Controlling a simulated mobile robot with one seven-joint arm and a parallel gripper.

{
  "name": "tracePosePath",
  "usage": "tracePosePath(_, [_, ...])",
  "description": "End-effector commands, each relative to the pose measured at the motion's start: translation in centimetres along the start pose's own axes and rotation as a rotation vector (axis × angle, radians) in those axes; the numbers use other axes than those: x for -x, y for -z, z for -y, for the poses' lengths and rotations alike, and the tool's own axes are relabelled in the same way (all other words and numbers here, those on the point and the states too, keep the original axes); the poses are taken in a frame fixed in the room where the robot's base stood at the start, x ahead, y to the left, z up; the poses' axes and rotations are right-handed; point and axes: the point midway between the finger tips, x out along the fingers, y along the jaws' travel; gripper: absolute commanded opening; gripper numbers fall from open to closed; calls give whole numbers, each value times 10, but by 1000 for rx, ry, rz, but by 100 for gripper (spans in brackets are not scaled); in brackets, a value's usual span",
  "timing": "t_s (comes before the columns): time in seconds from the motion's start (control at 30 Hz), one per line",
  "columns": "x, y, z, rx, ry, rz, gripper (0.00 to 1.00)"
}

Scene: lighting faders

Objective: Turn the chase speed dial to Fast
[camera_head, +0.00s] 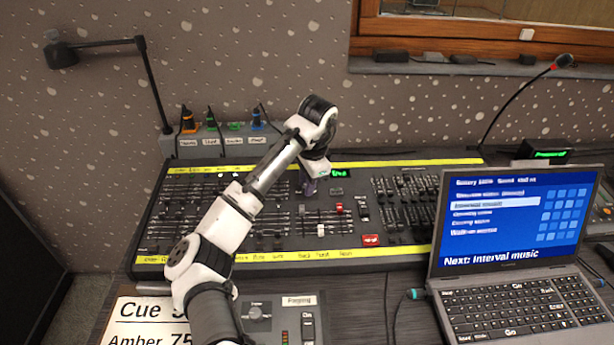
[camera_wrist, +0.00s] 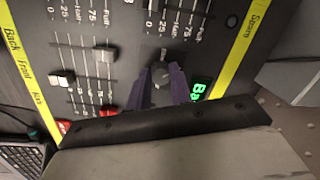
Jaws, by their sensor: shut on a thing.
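The dial (camera_wrist: 161,77) is a small round dark grey knob on the lighting desk, seen in the wrist view between the two purple fingers. My gripper (camera_wrist: 162,70) is shut on it, one finger at each side. In the head view my gripper (camera_head: 309,187) reaches down to the upper middle of the desk (camera_head: 205,258), just left of a small green display (camera_head: 340,173). The dial is hidden there behind the gripper. The dial's pointer and scale marks are too small or covered to read.
Faders stand close around the dial, including a red-capped one (camera_head: 339,208) and a white-capped one (camera_head: 320,230). A red button (camera_head: 371,240) sits near the desk's front. A laptop (camera_head: 515,225) stands at the right and a gooseneck microphone (camera_head: 562,61) behind it.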

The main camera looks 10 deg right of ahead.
Motion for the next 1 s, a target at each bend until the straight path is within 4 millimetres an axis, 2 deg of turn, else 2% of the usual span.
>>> tracePosePath(1.0, [0,-1,0,-961,84,-57,0])
